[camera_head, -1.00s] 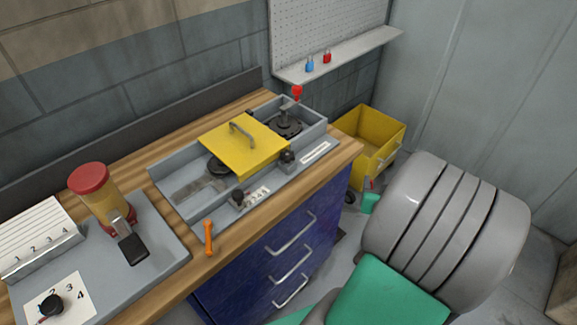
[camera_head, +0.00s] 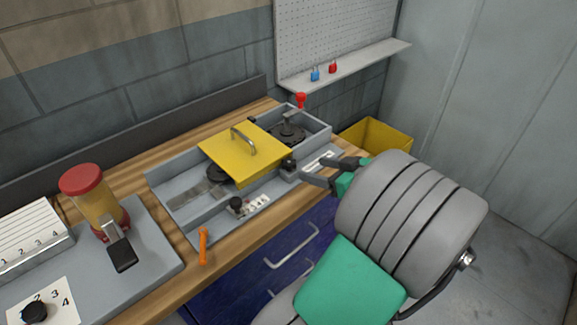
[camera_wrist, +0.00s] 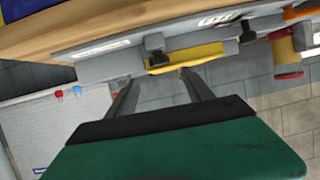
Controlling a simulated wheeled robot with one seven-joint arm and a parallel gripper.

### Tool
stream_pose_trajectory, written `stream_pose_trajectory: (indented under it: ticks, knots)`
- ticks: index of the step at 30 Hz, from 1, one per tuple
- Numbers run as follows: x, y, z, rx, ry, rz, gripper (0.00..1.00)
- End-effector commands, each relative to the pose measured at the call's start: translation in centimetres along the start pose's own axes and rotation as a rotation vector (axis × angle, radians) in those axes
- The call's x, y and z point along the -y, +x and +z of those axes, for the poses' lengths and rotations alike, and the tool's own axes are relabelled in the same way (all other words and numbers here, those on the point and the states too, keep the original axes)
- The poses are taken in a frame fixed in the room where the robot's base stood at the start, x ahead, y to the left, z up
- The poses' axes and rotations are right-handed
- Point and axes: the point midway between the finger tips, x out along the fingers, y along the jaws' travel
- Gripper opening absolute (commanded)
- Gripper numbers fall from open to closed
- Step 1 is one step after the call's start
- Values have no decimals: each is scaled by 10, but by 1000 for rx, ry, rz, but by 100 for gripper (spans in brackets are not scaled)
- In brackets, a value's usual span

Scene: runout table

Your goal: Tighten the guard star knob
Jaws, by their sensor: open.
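A black knob (camera_head: 289,162) stands on a grey block at the front right corner of the yellow guard (camera_head: 236,150); I take it for the guard star knob. It also shows in the wrist view (camera_wrist: 155,42), beyond the fingertips and roughly between their lines. My gripper (camera_head: 316,170) is open and empty, just right of the knob, its fingers pointing left towards it. In the wrist view the fingers (camera_wrist: 158,78) are spread with nothing between them, apart from the knob. A second dark knob (camera_head: 236,204) sits further left beside a numbered label (camera_head: 258,206).
The grey machine frame (camera_head: 185,232) rests on the wooden bench. A yellow bin (camera_head: 375,138) is beyond the bench end.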

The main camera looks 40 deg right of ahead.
Motion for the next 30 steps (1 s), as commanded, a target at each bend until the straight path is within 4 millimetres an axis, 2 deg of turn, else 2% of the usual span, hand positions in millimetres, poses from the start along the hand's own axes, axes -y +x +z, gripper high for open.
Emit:
stream_pose_trajectory:
  ticks: [4, 12, 15, 24, 30]
  knots:
    - [2, 12, 1, 5, -22, -9, 60]
    - [4, 64, 0, 5, -22, -11, 60]
    - [3, 75, 1, 5, -23, -9, 60]
    - [2, 80, 2, 5, -22, -6, 60]
    - [2, 80, 2, 5, -22, -6, 43]
